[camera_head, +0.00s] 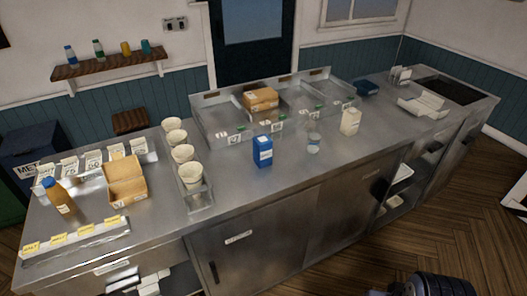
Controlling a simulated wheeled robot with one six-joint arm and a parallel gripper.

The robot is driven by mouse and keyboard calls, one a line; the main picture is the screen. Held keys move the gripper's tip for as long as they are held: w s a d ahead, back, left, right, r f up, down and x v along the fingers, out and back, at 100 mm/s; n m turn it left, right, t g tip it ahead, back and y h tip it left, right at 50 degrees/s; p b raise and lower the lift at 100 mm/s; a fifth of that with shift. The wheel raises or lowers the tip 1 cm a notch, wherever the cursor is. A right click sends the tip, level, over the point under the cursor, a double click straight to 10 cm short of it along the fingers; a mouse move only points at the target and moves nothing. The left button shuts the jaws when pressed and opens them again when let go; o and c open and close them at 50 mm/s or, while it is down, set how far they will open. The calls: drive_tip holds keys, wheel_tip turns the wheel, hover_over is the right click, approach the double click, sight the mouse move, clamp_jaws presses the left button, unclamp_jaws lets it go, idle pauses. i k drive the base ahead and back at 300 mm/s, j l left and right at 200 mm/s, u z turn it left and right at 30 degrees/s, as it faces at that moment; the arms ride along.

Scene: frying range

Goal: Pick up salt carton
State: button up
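A blue carton (263,153) with a white label stands upright on the steel counter, in front of the divided trays. A cream carton (350,121) stands upright further right on the same counter. The labels are too small to read, so I cannot tell for certain which one is the salt carton. Both stand apart from other things. A dark ribbed part at the bottom right edge looks like part of my arm. My gripper's fingers do not show.
A clear container (313,142) stands between the cartons. The counter front is clear.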

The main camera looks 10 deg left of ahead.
sight(262, 145)
drive_tip(key=i+j+u, duration=0.95)
drive_tip(key=j+u, duration=0.15)
